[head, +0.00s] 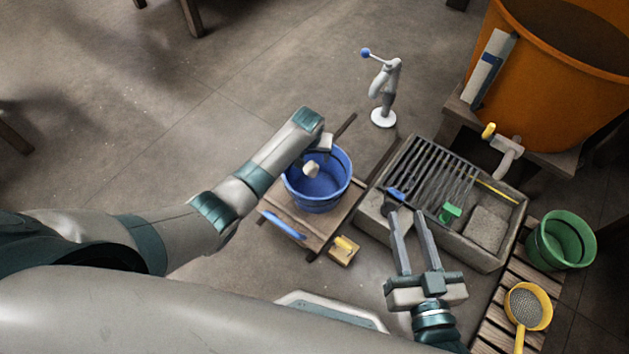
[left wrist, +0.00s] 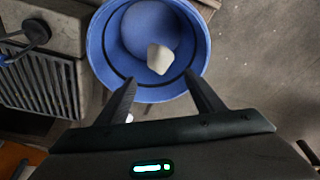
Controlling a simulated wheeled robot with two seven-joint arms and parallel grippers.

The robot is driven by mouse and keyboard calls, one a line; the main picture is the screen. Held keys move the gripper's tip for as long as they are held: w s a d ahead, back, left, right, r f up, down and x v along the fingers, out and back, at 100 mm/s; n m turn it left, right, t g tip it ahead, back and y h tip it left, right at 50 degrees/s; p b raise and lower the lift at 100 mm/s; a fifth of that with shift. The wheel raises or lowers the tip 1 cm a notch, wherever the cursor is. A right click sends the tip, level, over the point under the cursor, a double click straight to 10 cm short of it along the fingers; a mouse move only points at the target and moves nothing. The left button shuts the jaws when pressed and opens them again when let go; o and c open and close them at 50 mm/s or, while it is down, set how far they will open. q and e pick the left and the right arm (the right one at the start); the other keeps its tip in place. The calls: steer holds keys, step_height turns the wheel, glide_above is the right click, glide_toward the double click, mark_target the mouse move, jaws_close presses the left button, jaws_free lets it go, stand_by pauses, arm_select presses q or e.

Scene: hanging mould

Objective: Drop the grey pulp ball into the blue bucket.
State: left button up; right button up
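The blue bucket (head: 333,195) stands on a small wooden cart, left of the stone sink. My left gripper (left wrist: 160,78) is above it, with its fingers spread apart. The pale grey pulp ball (left wrist: 160,58) shows beyond the fingertips, with a gap to each finger. It lies within the outline of the bucket (left wrist: 97,55). In the head view the ball (head: 311,169) also shows inside the bucket's outline; I cannot tell whether it touches the bottom. My right gripper (head: 407,212) is open and empty over the near edge of the sink.
The stone sink (head: 480,258) has a grille and a green item. A white stand with a blue knob (head: 383,117) is behind. An orange tub (head: 560,110) is at back right, a green bucket (head: 541,247) and yellow sieve (head: 528,305) at right.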

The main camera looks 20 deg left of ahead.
arm_select(q)
steer(key=shift+r, duration=0.1)
stand_by(0.3)
steer(key=shift+r, duration=0.2)
steer(key=shift+s+r+p, duration=0.2)
steer(key=shift+r+p, duration=0.15)
steer(key=shift+r, duration=0.15)
steer(key=p+v, duration=0.5)
steer(key=v, duration=1)
steer(key=shift+r, duration=0.4)
arm_select(e)
steer(key=s+d+f+g+h, duration=0.1)
steer(key=s+d+f+g, duration=0.2)
steer(key=f+g, duration=0.1)
steer(key=s+d+f+g+h, duration=0.2)
steer(key=s+d+f+g, duration=0.1)
steer(key=f, duration=0.4)
steer(key=shift+s+d+f+m+g, duration=0.3)
steer(key=shift+s+g, duration=0.25)
steer(key=shift+g, duration=0.45)
arm_select(q)
steer(key=shift+s, duration=0.1)
